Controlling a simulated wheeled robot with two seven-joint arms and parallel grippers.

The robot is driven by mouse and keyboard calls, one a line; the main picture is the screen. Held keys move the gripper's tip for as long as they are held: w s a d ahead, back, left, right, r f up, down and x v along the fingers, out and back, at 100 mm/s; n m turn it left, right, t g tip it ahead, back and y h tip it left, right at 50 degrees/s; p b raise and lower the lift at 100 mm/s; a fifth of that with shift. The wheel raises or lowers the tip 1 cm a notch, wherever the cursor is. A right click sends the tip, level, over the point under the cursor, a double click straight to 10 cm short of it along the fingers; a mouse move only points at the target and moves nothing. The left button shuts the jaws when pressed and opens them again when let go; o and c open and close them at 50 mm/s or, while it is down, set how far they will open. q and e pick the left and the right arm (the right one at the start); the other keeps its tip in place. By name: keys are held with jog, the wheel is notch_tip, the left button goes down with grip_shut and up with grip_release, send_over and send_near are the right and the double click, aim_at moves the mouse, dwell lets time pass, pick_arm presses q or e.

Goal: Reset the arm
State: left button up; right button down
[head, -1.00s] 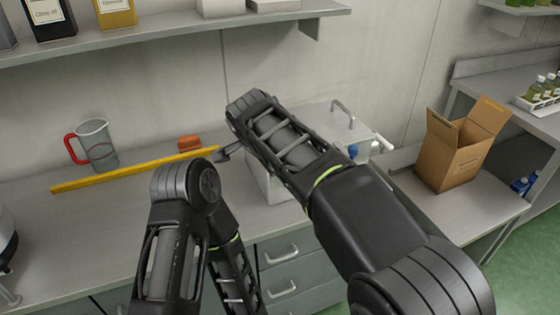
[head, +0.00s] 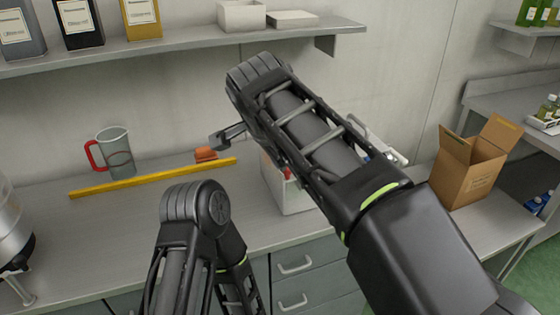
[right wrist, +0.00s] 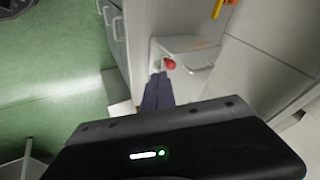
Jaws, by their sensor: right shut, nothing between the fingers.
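My right arm reaches up and leftward across the middle of the head view, its forearm raised in front of the white box (head: 292,199) on the bench. My right gripper is mostly hidden behind its arm in that view. In the right wrist view its dark fingers (right wrist: 158,78) are shut with nothing between them, and the box (right wrist: 190,44) with its red part (right wrist: 170,64) lies beyond them. I cannot tell the exact gap. My left arm is bent at the lower middle of the head view, and its gripper is out of frame.
On the bench (head: 130,230) lie a yellow bar (head: 150,178) and an orange-brown block (head: 205,154) beside a red-handled jug (head: 118,155). A shelf (head: 190,50) with containers runs above. An open cardboard box (head: 465,170) stands right.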

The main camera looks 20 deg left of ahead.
dwell(0.3)
jog(key=w+d+f+n+g, duration=0.1)
jog(key=w+d+f, duration=0.2)
jog(key=f, duration=0.6)
jog(key=w+d+f+n+g, duration=0.1)
jog(key=w+d+f, duration=0.25)
jog(key=f, duration=0.55)
jog(key=s+d+f+n+g, duration=0.1)
jog(key=d+f, duration=0.4)
jog(key=f, duration=0.4)
jog(key=s+d+f+n+g, duration=0.1)
jog(key=d+f, duration=0.4)
jog(key=f, duration=0.4)
jog(key=s+d+f+g+y, duration=0.1)
jog(key=s+d+f, duration=0.55)
jog(key=f, duration=0.35)
jog(key=s+d+f, duration=0.2)
jog(key=s, duration=0.5)
jog(key=s+d+f+y, duration=0.1)
jog(key=s+d+f, duration=0.1)
jog(key=s, duration=0.5)
jog(key=s+d+f+g, duration=0.1)
jog(key=s+d+f, duration=0.1)
jog(key=s, duration=0.5)
jog(key=shift+s+d+f+n+y, duration=0.15)
jog(key=shift+f+n+y, duration=0.2)
jog(key=shift+f, duration=0.4)
pick_arm(q)
jog(key=shift+c, duration=0.6)
